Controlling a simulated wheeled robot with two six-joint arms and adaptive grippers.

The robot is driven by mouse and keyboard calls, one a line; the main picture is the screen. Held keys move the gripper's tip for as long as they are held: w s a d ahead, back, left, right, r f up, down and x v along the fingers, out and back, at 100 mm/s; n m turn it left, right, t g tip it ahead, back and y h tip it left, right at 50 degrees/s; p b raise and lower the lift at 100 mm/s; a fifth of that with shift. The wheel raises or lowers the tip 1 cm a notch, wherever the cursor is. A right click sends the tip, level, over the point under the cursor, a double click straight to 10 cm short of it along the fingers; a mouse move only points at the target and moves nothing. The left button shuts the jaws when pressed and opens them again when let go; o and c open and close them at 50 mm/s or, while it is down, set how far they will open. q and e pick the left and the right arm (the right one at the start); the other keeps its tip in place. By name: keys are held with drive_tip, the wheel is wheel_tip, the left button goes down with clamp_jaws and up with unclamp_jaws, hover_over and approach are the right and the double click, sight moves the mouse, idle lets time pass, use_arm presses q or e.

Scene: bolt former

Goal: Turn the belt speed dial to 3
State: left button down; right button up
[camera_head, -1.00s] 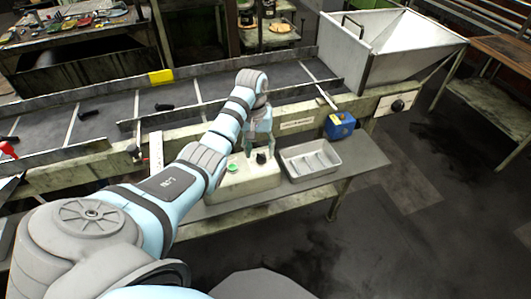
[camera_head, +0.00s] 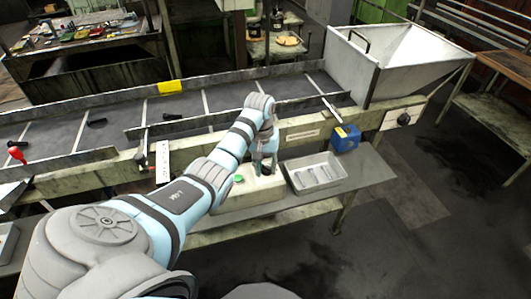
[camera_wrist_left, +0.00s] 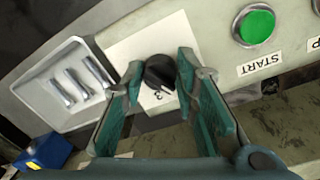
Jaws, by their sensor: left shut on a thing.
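A black dial (camera_wrist_left: 160,71) sits on a white plate on the pale control box (camera_head: 250,198). A "3" shows beside it in the left wrist view; the other numbers and the pointer are hidden or too small to read. My left gripper (camera_wrist_left: 159,76) has one teal finger on each side of the dial and is shut on it. In the head view my left gripper (camera_head: 266,166) reaches down to the box and hides most of the dial. My right gripper is not in view.
A green START button (camera_wrist_left: 256,27) lies close to my left gripper. A grey metal tray (camera_head: 316,172) and a blue box (camera_head: 345,138) stand to the right. The conveyor (camera_head: 60,138) runs behind, with a white hopper (camera_head: 350,62) at its right end.

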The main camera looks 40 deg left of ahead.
use_arm(q)
drive_tip(key=m, duration=0.6)
drive_tip(key=shift+w+a+r, duration=0.1)
drive_tip(key=m, duration=0.5)
drive_tip(key=shift+w+m+g, duration=0.1)
drive_tip(key=shift+m+g, duration=0.3)
idle(0.3)
drive_tip(key=c, duration=1.3)
unclamp_jaws()
drive_tip(key=r, duration=0.7)
drive_tip(key=shift+w+a+r, duration=0.2)
drive_tip(key=shift+a+r, duration=0.05)
drive_tip(key=shift+a, duration=0.05)
